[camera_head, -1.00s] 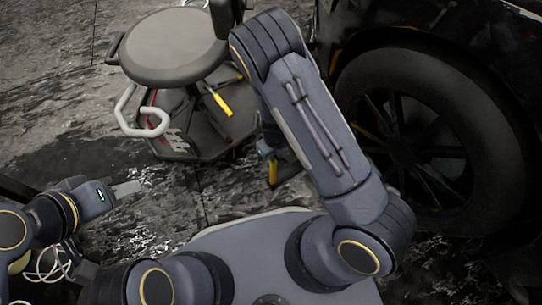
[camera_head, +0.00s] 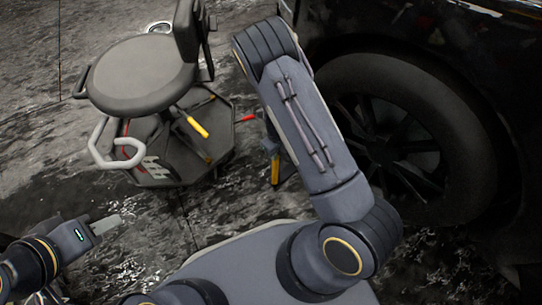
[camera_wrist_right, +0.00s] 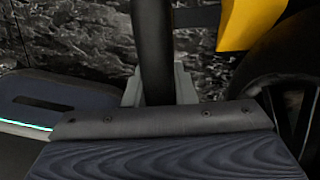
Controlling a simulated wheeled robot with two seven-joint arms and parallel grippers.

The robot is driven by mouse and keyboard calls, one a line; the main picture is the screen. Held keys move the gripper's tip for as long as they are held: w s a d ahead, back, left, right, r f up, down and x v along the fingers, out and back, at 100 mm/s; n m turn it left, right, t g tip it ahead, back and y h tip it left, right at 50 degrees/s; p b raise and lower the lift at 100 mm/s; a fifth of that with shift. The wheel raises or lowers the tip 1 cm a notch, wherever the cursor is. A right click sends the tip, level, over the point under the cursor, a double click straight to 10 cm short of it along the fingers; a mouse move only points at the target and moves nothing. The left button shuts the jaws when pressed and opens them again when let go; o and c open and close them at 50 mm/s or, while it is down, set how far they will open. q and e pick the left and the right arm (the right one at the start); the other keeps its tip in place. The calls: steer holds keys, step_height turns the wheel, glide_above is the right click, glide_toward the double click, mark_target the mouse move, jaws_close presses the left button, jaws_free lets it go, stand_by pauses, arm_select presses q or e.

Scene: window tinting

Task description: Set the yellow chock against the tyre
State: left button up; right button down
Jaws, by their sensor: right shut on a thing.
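The yellow chock (camera_head: 275,171) shows as a small yellow piece beside my right forearm, left of the tyre (camera_head: 455,140); my arm hides the rest. In the right wrist view a yellow block (camera_wrist_right: 249,22) sits at the top right, joined to a black bar. My right gripper (camera_wrist_right: 158,88) is shut on a black upright rod (camera_wrist_right: 152,50), which seems to be the chock's handle. The tyre's dark edge (camera_wrist_right: 292,58) is right of the block; contact cannot be told. My left gripper (camera_head: 105,224) is at the lower left, away from the chock; its opening is unclear.
A dark stool (camera_head: 142,78) with a grey looped handle and yellow lever stands left of my right arm, close by. The black car body (camera_head: 400,30) overhangs the tyre. Wet, dark floor (camera_head: 40,140) is clear at the far left.

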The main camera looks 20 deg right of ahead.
steer(key=w+d, duration=0.3)
steer(key=d, duration=0.4)
steer(key=shift+d, duration=0.4)
steer(key=shift+f, duration=0.3)
stand_by(0.4)
steer(key=c, duration=1.2)
jaws_free()
steer(key=shift+c, duration=0.2)
steer(key=shift+o, duration=0.6)
steer(key=shift+s+a, duration=0.15)
steer(key=shift+s, duration=0.05)
step_height(320, 180, up, 8)
steer(key=p, duration=0.3)
steer(key=shift+w, duration=0.1)
